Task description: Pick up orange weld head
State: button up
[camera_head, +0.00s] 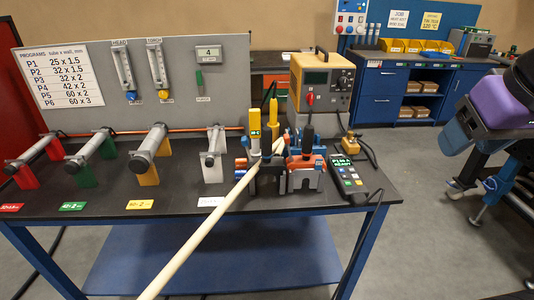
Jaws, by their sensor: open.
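The orange weld head (305,163) stands near the right part of the dark bench, in a grey cradle (305,182). A dark upright handle (307,143) rises from it. Just to its left, close beside it, is a blue clamp-like head (242,164) with an upright yellow-topped handle (255,132). A long pale rod (200,234) reaches from the bottom of the picture up to this blue head, over the bench's front edge. I cannot make out my gripper in this view.
A handheld pendant (346,178) lies right of the orange head. A yellow power unit (322,82) stands behind it. Tubes on coloured stands (150,154) fill the bench's left. A purple and dark body (502,100) fills the right edge. Grey floor (415,235) is open right of the bench.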

aim_at(305, 161)
jog(key=i+j+z, duration=0.3)
jog(key=j, duration=0.35)
jog(key=i+j+z, duration=0.15)
jog(key=j, duration=0.25)
jog(key=i+j+z, duration=0.15)
jog(key=j, duration=0.2)
